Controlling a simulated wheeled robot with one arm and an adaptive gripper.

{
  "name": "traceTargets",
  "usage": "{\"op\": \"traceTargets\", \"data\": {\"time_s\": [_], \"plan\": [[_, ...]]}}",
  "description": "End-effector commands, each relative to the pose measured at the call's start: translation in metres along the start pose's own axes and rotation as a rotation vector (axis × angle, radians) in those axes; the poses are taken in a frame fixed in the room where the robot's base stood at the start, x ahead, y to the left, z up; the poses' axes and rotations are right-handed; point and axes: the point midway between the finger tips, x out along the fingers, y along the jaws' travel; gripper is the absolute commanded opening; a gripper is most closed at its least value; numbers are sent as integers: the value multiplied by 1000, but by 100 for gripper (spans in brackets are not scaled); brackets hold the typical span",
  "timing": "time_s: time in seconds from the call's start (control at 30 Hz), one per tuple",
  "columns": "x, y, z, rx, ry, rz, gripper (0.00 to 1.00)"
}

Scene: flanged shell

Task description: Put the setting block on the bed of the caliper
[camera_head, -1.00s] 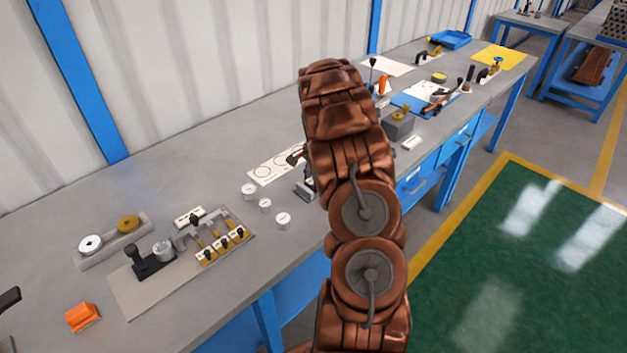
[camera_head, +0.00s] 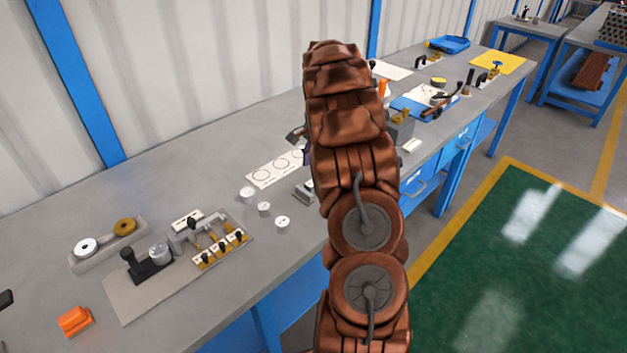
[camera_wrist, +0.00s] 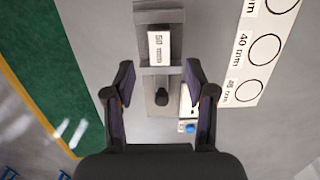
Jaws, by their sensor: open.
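In the wrist view a grey metal device (camera_wrist: 161,14), which I take for the caliper, stands below my gripper. It has a crossbar and a dark round knob (camera_wrist: 161,97). A white piece marked "50 mm" (camera_wrist: 159,45) lies along it; I cannot tell whether this is the setting block or a label. My gripper (camera_wrist: 160,78) is open and empty, with one finger on each side of the device.
A white strip with printed circles (camera_head: 277,168) lies beside the device. Several white cylinders (camera_head: 264,209) stand to its left. A board (camera_head: 127,296) with a black stand and brass parts lies further left. An orange block (camera_head: 74,320) is at the lower left.

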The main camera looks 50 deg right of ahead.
Motion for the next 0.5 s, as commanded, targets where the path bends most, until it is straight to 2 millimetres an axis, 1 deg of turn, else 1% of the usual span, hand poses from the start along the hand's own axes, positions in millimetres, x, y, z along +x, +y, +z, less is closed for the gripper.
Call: {"op": "traceTargets", "data": {"time_s": [0.1, 0.2, 0.3, 0.5], "plan": [[-18, 0, 0, -1, 2, -1, 56], [-31, -1, 0, -2, 0, -1, 56], [-40, -1, 0, -1, 0, -2, 56], [-50, 1, 1, 0, -2, 3, 56]]}}
